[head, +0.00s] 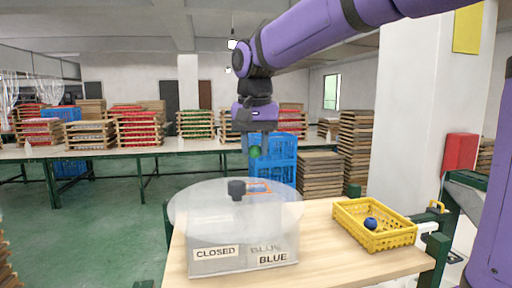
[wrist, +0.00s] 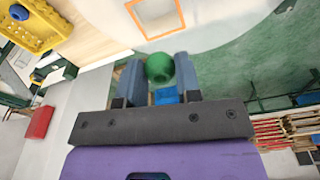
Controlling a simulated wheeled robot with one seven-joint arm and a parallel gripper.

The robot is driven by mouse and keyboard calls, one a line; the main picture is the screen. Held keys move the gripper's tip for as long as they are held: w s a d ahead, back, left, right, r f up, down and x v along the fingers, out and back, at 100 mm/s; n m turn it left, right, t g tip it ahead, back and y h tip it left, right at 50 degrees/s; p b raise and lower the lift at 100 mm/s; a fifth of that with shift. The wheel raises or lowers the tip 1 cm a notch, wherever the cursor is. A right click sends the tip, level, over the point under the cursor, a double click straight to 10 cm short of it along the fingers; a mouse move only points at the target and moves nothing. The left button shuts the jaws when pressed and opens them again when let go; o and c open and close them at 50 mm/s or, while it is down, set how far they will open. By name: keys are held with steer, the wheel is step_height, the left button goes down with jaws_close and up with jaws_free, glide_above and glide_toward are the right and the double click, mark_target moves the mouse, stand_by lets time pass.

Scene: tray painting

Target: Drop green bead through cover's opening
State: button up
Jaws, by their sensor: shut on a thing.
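My gripper (head: 256,144) is shut on the green bead (head: 255,152) and holds it in the air above the far part of the cover. In the wrist view the green bead (wrist: 159,68) sits between the two fingertips (wrist: 158,76). The clear round cover (head: 200,205) with a dark knob (head: 236,188) lies on a box (head: 215,264) labelled CLOSED and BLUE. The cover's opening (head: 258,187) has an orange outline and lies below the bead. In the wrist view the orange-edged opening (wrist: 155,15) is above the bead in the picture, not lined up under it.
A yellow basket (head: 348,222) with a blue bead (head: 370,223) stands right of the box on the wooden table (head: 320,262). Blue crates (head: 275,165) and stacked trays (head: 320,176) stand behind. A pillar (head: 410,110) with a red box (head: 459,151) is at right.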

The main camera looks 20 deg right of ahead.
mark_target(256, 147)
step_height(256, 147, down, 7)
steer(key=shift+r, duration=0.15)
stand_by(0.5)
steer(key=o, duration=1)
steer(key=shift+c, duration=0.2)
steer(key=r, duration=0.7)
steer(key=s+r, duration=0.1)
steer(key=r, duration=0.2)
steer(key=shift+s+a+r, duration=0.1)
steer(key=shift+a+r, duration=0.15)
steer(key=shift+r, duration=0.1)
